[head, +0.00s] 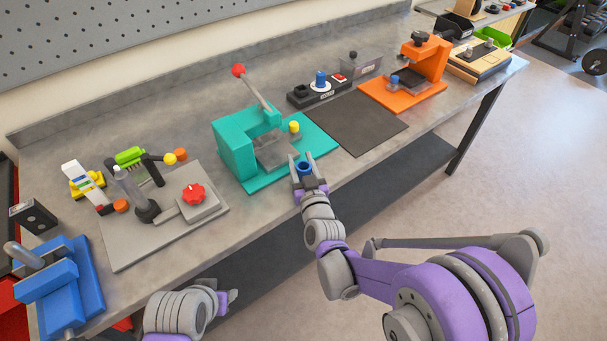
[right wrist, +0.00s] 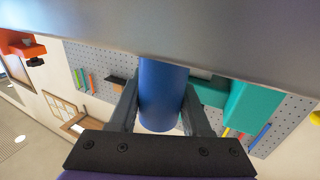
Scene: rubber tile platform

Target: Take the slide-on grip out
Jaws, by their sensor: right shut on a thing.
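My right gripper (head: 303,165) is shut on a blue hollow cylinder (head: 304,170), which looks like the slide-on grip. It is at the bench's front edge, just in front of the teal press (head: 236,145). In the right wrist view the blue cylinder (right wrist: 162,95) sits between both fingers, and its far end meets or overlaps the grey surface (right wrist: 160,25); I cannot tell whether they touch. My left gripper (head: 232,297) is low in front of the bench, partly in view, and its opening is unclear.
The teal press has a lever with a red ball (head: 238,70) and a yellow knob (head: 294,127). A grey plate with a red knob (head: 194,194) is to its left. A bare dark mat (head: 357,121) lies to its right. An orange press (head: 425,60) stands farther right.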

